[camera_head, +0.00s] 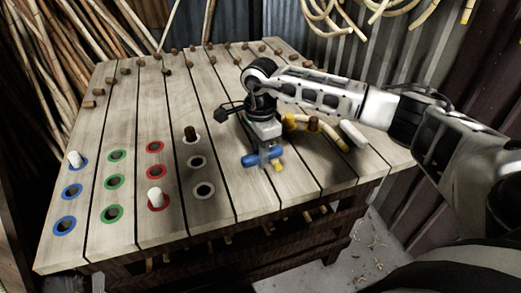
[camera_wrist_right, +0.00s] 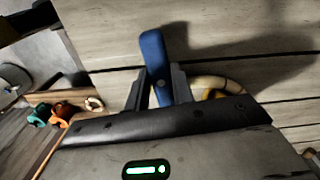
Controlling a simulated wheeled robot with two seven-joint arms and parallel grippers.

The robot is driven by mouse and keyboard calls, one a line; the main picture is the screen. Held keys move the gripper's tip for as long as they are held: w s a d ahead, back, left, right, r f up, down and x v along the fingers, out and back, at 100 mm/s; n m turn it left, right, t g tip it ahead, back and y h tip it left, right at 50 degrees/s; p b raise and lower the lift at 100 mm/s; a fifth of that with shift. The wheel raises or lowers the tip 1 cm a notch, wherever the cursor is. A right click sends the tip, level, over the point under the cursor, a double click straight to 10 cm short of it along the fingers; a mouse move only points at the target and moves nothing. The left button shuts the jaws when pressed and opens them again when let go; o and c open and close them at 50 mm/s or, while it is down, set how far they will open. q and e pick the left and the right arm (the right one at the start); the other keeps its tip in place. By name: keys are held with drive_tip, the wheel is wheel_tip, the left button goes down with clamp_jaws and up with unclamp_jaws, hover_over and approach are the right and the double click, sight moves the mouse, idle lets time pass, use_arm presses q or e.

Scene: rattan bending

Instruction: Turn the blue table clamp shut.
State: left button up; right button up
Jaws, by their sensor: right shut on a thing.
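The blue clamp handle (camera_head: 249,161) is a short blue bar over the near part of the plank table, right of centre. My right gripper (camera_head: 265,158) reaches down on it from above, and blue shows on both sides of the fingers. In the wrist view the blue bar (camera_wrist_right: 153,55) runs up from between the two dark fingers (camera_wrist_right: 161,86), which are shut on it. The rest of the clamp is mostly hidden by the gripper. My left gripper is in neither view.
The plank table (camera_head: 120,125) has blue, green, red and white ringed holes at the left. Several brown pegs line the back. A curved rattan piece (camera_head: 330,133) lies right of the gripper.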

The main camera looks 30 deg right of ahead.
drive_tip(key=shift+w+m, duration=0.1)
drive_tip(key=shift+m, duration=0.5)
drive_tip(key=shift+r, duration=0.1)
drive_tip(key=o, duration=1)
wheel_tip(320, 180, up, 16)
drive_tip(key=shift+f, duration=0.1)
